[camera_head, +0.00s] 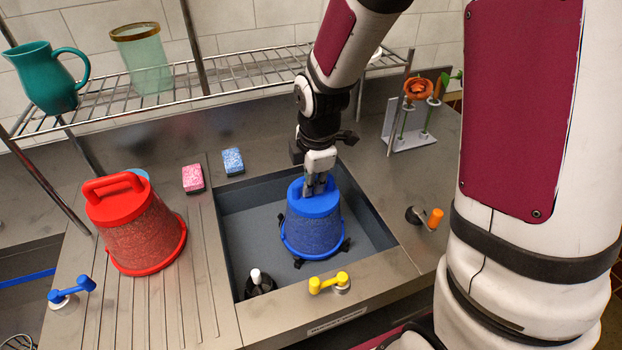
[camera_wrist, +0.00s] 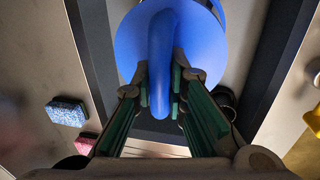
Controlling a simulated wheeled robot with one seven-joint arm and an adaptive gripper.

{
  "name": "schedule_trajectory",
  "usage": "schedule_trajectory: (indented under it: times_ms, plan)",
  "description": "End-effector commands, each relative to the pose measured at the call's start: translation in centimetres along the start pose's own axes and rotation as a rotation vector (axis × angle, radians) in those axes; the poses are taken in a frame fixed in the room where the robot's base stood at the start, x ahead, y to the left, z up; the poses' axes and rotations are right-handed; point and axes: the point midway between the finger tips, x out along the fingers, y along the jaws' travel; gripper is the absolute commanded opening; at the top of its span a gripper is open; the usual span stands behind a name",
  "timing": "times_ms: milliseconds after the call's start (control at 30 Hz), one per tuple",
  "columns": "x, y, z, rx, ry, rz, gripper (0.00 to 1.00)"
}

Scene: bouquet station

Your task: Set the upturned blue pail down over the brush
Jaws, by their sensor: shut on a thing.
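The upturned blue pail (camera_head: 313,230) is inside the sink, right of its middle, wide rim down and roughly upright. My gripper (camera_head: 316,188) is shut on the handle on its top; the wrist view shows the handle (camera_wrist: 160,65) between my two fingers. A small black item with a white knob (camera_head: 256,280), which looks like the brush, stands at the sink's front left, beside the pail and uncovered. Its dark shape shows in the wrist view (camera_wrist: 226,98). Small dark bits poke out under the pail's rim; what they belong to is hidden. I cannot tell whether the pail touches the floor.
The sink (camera_head: 236,236) has free floor at left. A yellow tap (camera_head: 328,283) is on its front edge, an orange-handled one (camera_head: 428,217) at right. A red pail (camera_head: 140,228) stands on the drainboard. Pink (camera_head: 193,178) and blue (camera_head: 233,161) sponges lie behind.

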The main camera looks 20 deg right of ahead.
Motion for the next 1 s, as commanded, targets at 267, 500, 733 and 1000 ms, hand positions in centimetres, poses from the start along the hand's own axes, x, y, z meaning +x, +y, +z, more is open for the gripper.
schedule_trajectory:
  times_ms: [267,500,733,1000]
  plan:
    - [-0.1,0.0,0.0,0.0,0.0,0.001,0.37]
    - [0.0,0.0,0.0,0.0,0.0,-0.001,0.37]
    - [-1.5,0.1,0.0,0.002,0.0,0.004,0.37]
    - [-6.9,0.1,0.0,0.002,0.0,0.007,0.37]
